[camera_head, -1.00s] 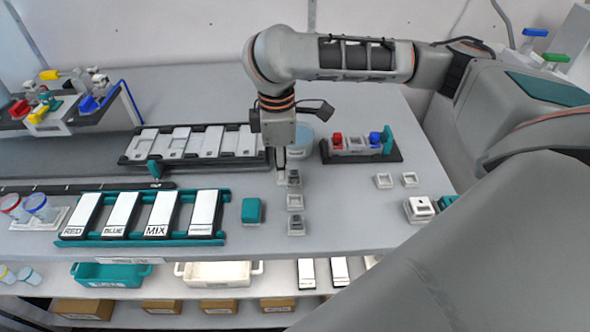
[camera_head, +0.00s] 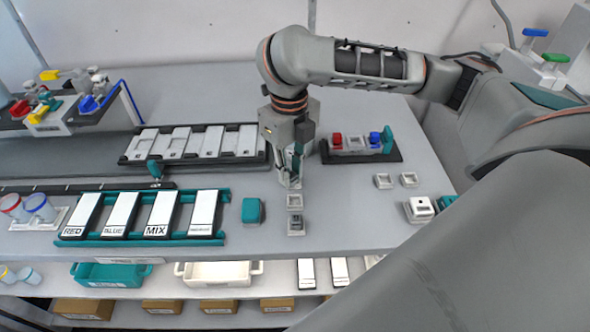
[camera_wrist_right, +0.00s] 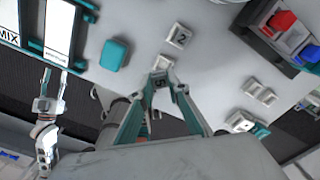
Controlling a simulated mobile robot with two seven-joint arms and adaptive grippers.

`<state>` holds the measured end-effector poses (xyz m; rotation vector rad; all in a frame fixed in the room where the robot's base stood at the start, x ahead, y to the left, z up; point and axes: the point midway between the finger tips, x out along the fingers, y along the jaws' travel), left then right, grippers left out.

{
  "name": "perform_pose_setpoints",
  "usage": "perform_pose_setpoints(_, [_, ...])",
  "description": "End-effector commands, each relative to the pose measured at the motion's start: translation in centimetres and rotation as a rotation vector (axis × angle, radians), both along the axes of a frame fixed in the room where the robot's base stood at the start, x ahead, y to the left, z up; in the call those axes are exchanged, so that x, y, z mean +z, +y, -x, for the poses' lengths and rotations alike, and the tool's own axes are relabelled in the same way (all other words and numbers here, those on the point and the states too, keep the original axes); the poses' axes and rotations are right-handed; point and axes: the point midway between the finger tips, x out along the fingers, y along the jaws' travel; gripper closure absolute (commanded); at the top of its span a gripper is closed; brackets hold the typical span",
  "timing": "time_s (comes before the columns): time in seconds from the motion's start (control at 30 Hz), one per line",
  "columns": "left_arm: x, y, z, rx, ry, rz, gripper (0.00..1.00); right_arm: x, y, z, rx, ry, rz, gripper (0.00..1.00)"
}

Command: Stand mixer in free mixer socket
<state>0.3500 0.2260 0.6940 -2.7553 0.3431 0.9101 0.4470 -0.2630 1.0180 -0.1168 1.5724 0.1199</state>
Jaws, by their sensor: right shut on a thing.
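My right gripper (camera_head: 290,183) points down over the far end of a short column of small square sockets. In the right wrist view its teal fingers (camera_wrist_right: 159,77) are shut on a small dark block, the mixer (camera_wrist_right: 158,84). A pale middle socket (camera_head: 295,201) and a near socket with a dark insert (camera_head: 296,223) show below the gripper. The far socket is hidden behind the fingers in the head view; a socket marked 2 (camera_wrist_right: 180,37) shows in the wrist view. My left gripper (camera_wrist_right: 54,80) appears at the wrist view's left, fingers apart and empty.
A teal block (camera_head: 252,211) stands left of the sockets. Beyond it is a teal rack (camera_head: 225,214) with labelled white plates. A dark tray (camera_head: 392,156) with red and blue pieces is behind right. Two loose sockets (camera_head: 383,181) lie right, with clear table between.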

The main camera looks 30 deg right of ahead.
Motion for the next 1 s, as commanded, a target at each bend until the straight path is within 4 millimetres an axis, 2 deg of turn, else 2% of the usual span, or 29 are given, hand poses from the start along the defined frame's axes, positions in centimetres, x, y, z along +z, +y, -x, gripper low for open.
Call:
perform_pose_setpoints(0.2, [0.0, 0.0, 0.0, 0.001, 0.0, -0.001, 0.6, 0.0, -0.4, 0.4, 0.455, -0.002, -0.001, 1.0])
perform_pose_setpoints(0.4, [0.0, -0.1, -0.1, 0.004, -0.001, 0.005, 0.6, 0.0, -0.6, 0.6, 0.751, -0.003, -0.002, 1.0])
perform_pose_setpoints(0.63, [0.2, -0.5, -0.2, 0.011, -0.002, 0.013, 0.6, -0.3, -0.7, 0.7, 0.87, -0.004, -0.002, 1.0])
perform_pose_setpoints(1.0, [0.1, -0.4, -0.2, 0.008, -0.002, 0.01, 0.6, -3.8, -0.7, 0.7, 0.872, -0.005, -0.002, 1.0])
